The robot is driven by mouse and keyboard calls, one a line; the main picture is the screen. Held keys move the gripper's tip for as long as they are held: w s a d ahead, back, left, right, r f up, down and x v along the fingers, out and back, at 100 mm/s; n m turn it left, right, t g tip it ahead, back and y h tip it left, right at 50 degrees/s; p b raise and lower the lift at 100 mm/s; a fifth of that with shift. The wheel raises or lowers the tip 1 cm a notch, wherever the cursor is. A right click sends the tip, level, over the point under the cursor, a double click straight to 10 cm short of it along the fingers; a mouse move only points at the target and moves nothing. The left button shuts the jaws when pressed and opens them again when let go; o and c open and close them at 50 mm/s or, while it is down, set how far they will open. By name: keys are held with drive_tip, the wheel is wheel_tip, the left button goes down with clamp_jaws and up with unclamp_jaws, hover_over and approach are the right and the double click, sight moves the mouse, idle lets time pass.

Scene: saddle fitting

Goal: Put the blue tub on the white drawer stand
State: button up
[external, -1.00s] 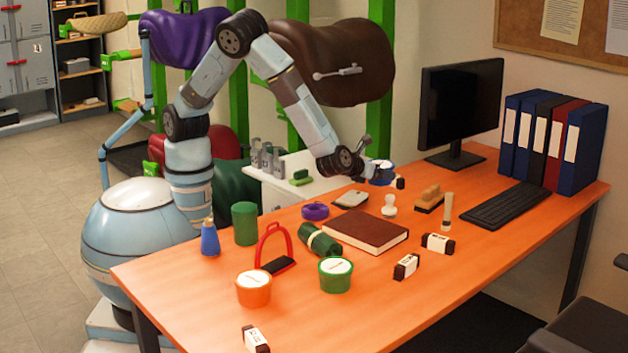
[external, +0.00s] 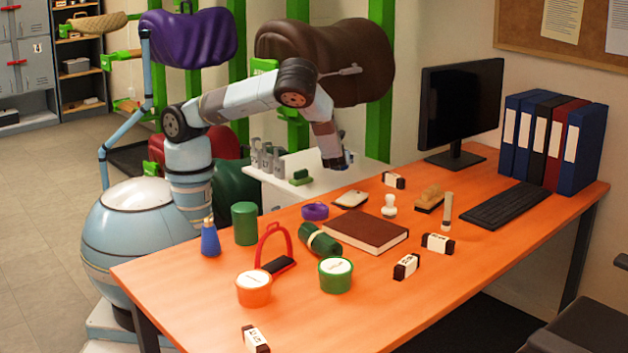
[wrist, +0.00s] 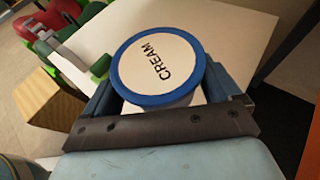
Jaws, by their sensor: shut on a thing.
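The blue tub (wrist: 158,62) has a white lid marked CREAM and a blue rim. It sits between the two fingers of my gripper (wrist: 160,84), which is shut on it. In the external view my gripper (external: 336,164) points down at the white drawer stand (external: 372,172), over its top toward the right part. The tub is mostly hidden there by my gripper. The white top of the stand (wrist: 225,35) also shows around the tub in the wrist view. I cannot tell whether the tub touches the stand.
The orange table (external: 450,290) in front holds a brown book (external: 366,233), a green-rimmed tub (external: 335,276), an orange tub (external: 253,290) and several small boxes.

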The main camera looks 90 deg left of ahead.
drive_tip(key=s+a+n+g+h, duration=0.1)
drive_tip(key=s+a+n+g, duration=0.2)
drive_tip(key=s+a, duration=0.9)
drive_tip(key=s+a+n+g, duration=0.25)
drive_tip(key=s+a, duration=0.65)
drive_tip(key=a, duration=0.7)
drive_tip(key=shift+g, duration=0.45)
drive_tip(key=w+a+f, duration=0.5)
drive_tip(key=a+f, duration=0.1)
drive_tip(key=a, duration=0.1)
drive_tip(key=w+a+f, duration=0.3)
drive_tip(key=f, duration=0.1)
drive_tip(key=shift+w+a, duration=0.2)
drive_tip(key=shift+w, duration=0.15)
drive_tip(key=shift+w+a+f, duration=0.15)
drive_tip(key=shift+a+f, duration=0.05)
drive_tip(key=shift+f, duration=0.05)
drive_tip(key=shift+w+f, duration=0.1)
drive_tip(key=shift+f, duration=1.5)
drive_tip(key=o, duration=1)
drive_tip(key=shift+c, duration=0.2)
